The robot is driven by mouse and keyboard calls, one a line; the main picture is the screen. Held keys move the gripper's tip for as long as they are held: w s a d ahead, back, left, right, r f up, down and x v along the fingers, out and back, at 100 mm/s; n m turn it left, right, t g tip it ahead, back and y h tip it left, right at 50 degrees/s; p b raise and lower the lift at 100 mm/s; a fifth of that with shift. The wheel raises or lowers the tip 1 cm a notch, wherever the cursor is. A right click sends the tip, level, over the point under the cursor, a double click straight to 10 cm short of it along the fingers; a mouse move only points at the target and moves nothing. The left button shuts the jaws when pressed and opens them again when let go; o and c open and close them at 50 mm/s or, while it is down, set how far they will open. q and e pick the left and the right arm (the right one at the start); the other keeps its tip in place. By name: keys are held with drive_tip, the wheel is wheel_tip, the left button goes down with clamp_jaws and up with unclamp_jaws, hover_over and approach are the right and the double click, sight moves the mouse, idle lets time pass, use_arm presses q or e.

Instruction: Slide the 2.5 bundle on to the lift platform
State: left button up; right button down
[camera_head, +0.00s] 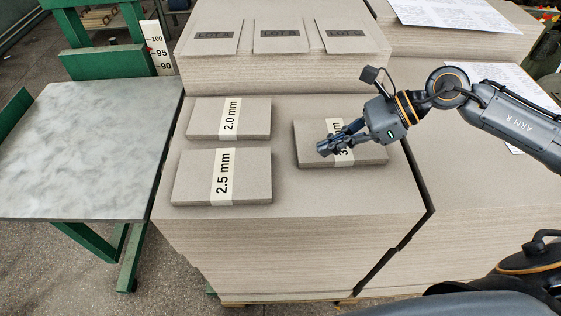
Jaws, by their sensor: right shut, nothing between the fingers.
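The 2.5 mm bundle (195,180) is a grey board stack with a white printed band. It lies flat near the front left of the large board stack. The lift platform (90,150) is a grey metal plate on a green frame, left of the stack, with a narrow gap between them. My right gripper (325,149) is shut and empty, over the bundle at the right whose label starts with 3 (370,152); it partly hides that label. I cannot tell whether it touches that bundle. My left gripper is not in view.
The 2.0 mm bundle (205,118) lies just behind the 2.5 mm one. A higher stack (280,75) with three LOT sheets stands at the back. A height scale (158,50) stands at the platform's back right corner. Another board stack (480,200) adjoins at right. The platform is bare.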

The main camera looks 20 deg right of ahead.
drive_tip(key=shift+n+g+h, duration=0.3)
drive_tip(key=shift+h, duration=0.4)
drive_tip(key=p+x, duration=0.1)
drive_tip(key=x, duration=0.2)
drive_tip(key=p+x, duration=0.2)
drive_tip(key=x, duration=0.1)
drive_tip(key=d+f+p+x, duration=0.1)
drive_tip(key=x, duration=0.2)
drive_tip(key=shift+f, duration=0.2)
drive_tip(key=shift+w+a+r+p, duration=0.1)
drive_tip(key=shift+w+a+p, duration=0.05)
drive_tip(key=shift+a+p, duration=0.35)
drive_tip(key=shift+w+a+r+p, duration=0.1)
drive_tip(key=shift+w+a+p, duration=0.05)
drive_tip(key=shift+a+p, duration=0.35)
drive_tip(key=shift+w+a+f, duration=0.2)
drive_tip(key=shift+a+f, duration=0.1)
drive_tip(key=shift+a, duration=0.4)
